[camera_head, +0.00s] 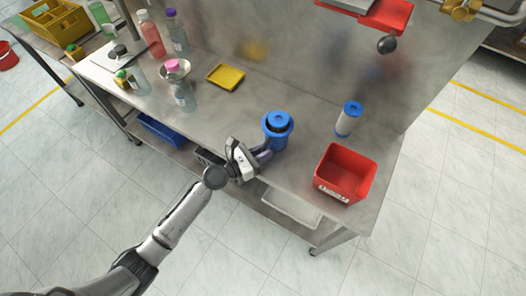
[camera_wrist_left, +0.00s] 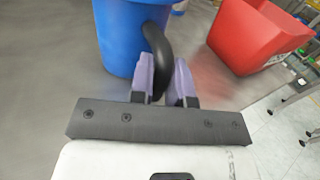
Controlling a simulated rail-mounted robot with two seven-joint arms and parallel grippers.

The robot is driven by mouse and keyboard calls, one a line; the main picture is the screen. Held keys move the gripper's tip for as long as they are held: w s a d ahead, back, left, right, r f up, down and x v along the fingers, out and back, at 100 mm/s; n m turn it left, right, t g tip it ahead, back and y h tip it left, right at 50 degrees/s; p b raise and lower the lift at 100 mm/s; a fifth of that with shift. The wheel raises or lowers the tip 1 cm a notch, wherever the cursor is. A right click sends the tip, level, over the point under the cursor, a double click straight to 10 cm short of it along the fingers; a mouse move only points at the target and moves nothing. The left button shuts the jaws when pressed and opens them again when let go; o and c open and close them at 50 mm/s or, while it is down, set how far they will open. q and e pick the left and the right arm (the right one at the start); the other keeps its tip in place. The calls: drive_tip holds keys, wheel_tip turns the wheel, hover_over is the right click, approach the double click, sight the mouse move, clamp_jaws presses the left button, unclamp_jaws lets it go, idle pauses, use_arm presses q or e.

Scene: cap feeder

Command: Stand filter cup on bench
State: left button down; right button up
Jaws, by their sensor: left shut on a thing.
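The blue filter cup (camera_head: 278,133) is upright at the front part of the bench (camera_head: 310,105), with its round opening facing up. In the left wrist view the cup (camera_wrist_left: 118,40) has a black curved handle (camera_wrist_left: 157,48). My left gripper (camera_head: 263,153) comes from the front edge, and its purple fingers are shut on the handle; the fingers also show in the left wrist view (camera_wrist_left: 165,78). I cannot tell whether the cup's base touches the bench top. My right gripper is not in view.
A red bin (camera_head: 345,173) stands right of the cup, and a white filter cartridge with blue ends (camera_head: 348,119) stands behind it. A yellow tray (camera_head: 226,77) lies at the back left. Several bottles (camera_head: 151,35) stand further left. A steel wall rises behind.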

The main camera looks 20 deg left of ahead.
use_arm(q)
drive_tip(key=shift+f, duration=0.15)
drive_tip(key=c, duration=1.1)
unclamp_jaws()
